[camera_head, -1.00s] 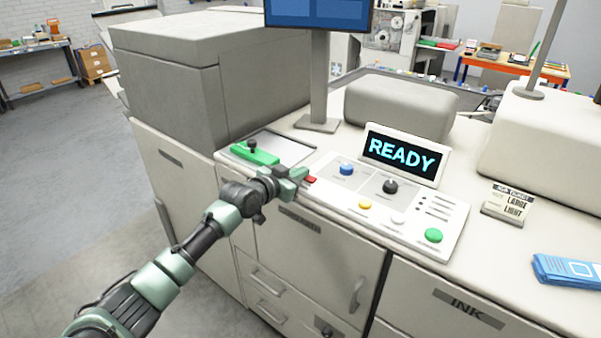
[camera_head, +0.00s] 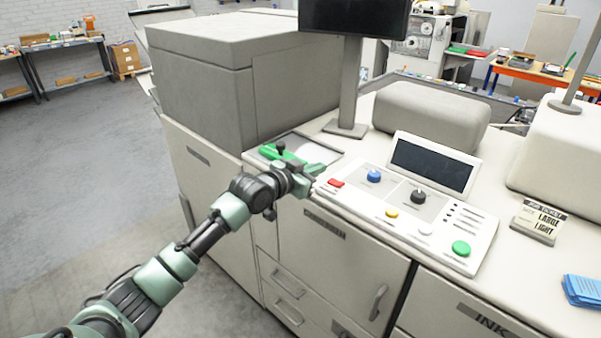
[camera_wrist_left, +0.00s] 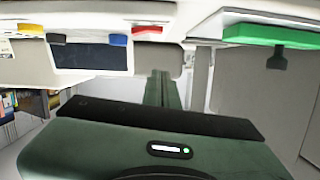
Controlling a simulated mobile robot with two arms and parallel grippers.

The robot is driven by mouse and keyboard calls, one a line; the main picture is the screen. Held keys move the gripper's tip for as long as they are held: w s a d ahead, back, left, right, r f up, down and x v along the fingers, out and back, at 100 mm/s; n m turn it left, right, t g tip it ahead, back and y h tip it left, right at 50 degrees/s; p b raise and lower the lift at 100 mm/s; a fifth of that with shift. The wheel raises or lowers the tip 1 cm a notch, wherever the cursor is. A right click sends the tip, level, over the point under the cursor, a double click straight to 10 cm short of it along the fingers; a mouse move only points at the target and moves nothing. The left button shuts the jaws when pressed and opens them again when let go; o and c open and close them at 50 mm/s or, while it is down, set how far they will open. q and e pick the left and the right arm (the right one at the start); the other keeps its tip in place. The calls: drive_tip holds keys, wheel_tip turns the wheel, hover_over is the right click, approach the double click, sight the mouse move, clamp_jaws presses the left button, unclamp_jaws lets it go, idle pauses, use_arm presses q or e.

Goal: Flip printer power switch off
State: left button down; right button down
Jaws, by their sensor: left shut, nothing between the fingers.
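The printer's control panel (camera_head: 408,205) carries a red rocker switch (camera_head: 336,183) at its left end, a blue knob (camera_head: 374,176), a black knob (camera_head: 417,196) and several buttons. The small display (camera_head: 431,166) behind it is dark. My left gripper (camera_head: 314,174) is shut and empty, just left of the red switch and apart from it. In the left wrist view, which looks upside down, the closed fingers (camera_wrist_left: 159,88) point toward the panel, with the red switch (camera_wrist_left: 147,29) and dark display (camera_wrist_left: 90,57) beyond. The switch's exact tilt is too small to tell.
A green bar with a black knob (camera_head: 281,151) lies on a tray left of my gripper. The large monitor (camera_head: 354,15) is dark. A job ticket stand (camera_head: 538,222) and a blue packet (camera_head: 583,290) are on the counter at right.

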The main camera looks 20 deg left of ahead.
use_arm(q)
drive_tip(key=b+v, duration=0.1)
drive_tip(key=v, duration=0.5)
drive_tip(key=shift+b, duration=0.3)
